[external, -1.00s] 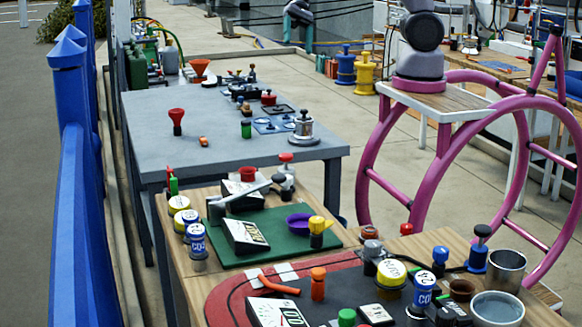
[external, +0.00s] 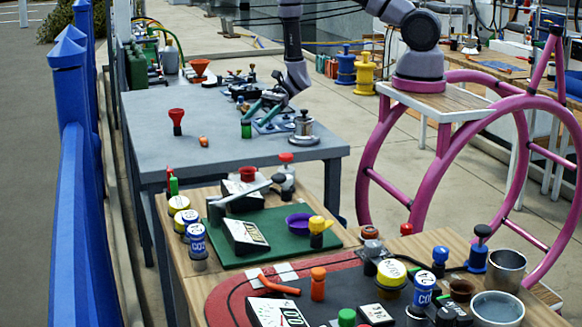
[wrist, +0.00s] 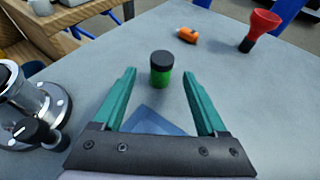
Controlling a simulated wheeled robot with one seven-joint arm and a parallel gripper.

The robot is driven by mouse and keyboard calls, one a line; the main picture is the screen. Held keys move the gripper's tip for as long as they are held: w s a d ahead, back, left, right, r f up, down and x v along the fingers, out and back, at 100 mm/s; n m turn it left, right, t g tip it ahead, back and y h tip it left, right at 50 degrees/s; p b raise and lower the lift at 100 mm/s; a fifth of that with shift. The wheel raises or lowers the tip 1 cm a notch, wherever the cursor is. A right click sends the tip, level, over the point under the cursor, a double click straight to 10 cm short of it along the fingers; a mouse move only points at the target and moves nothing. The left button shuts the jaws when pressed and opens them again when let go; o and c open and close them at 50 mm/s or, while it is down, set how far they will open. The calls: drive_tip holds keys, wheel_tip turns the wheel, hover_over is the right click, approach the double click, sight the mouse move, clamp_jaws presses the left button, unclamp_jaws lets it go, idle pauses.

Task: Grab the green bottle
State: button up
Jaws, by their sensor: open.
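The green bottle (external: 246,130), short and with a black cap, stands upright on the grey table (external: 230,160). In the wrist view the bottle (wrist: 161,70) is centred just beyond the fingertips, with nothing touching it. My gripper (wrist: 160,75) has teal fingers spread wide on either side of the bottle's line, empty. In the external view my gripper (external: 256,111) hangs low over the table, just behind and to the right of the bottle.
A metal pot-like fitting (external: 304,128) stands to the right, close to my gripper; it shows at left in the wrist view (wrist: 30,100). An orange item (wrist: 187,35) and a red funnel (wrist: 260,28) are beyond the bottle.

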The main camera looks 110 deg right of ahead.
sight(243, 130)
drive_tip(key=x, duration=0.8)
drive_tip(key=shift+w+r, duration=0.1)
drive_tip(key=shift+r, duration=0.05)
clamp_jaws()
